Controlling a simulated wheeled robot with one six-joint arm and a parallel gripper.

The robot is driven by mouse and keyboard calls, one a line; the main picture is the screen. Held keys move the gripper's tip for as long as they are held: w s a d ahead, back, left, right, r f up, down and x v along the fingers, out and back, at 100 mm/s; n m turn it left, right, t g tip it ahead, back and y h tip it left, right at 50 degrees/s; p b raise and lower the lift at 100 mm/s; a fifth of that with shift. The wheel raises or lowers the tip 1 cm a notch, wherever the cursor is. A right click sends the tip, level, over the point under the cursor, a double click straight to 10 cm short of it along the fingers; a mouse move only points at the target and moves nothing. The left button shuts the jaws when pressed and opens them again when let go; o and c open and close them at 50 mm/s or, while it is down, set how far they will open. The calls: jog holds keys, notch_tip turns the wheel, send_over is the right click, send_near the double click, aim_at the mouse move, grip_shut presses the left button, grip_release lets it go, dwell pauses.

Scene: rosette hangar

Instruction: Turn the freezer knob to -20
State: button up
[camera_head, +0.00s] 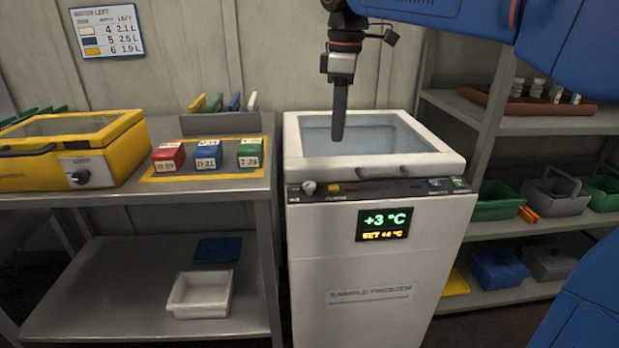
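The white sample freezer (360,270) stands in the middle, with a closed glass lid (375,135) that has a dark handle at its front. Its display (384,223) reads +3 °C in green, with an orange set line below that looks like +4 °C. A small pale knob (309,187) sits at the left end of the dark control strip; its setting is too small to read. My gripper (338,135) points down above the lid's left part, up and to the right of the knob. I see its fingers only as one narrow dark shape, and nothing shows in it.
A yellow box with a dark knob (80,177) and red, blue and green blocks (208,155) stand on the steel bench at left. A white tray (200,293) is on its lower shelf. Shelves (545,122) with bins stand at right.

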aim_at(310, 184)
jog(key=w+a+r+n, duration=0.2)
jog(key=w+a+n, duration=0.15)
jog(key=a, duration=0.25)
jog(key=shift+m+g, duration=0.25)
jog(key=shift+g, duration=0.15)
notch_tip(310, 184, down, 18)
jog(key=shift+w+r, duration=0.1)
jog(key=shift+r, duration=0.1)
jog(key=c, duration=0.8)
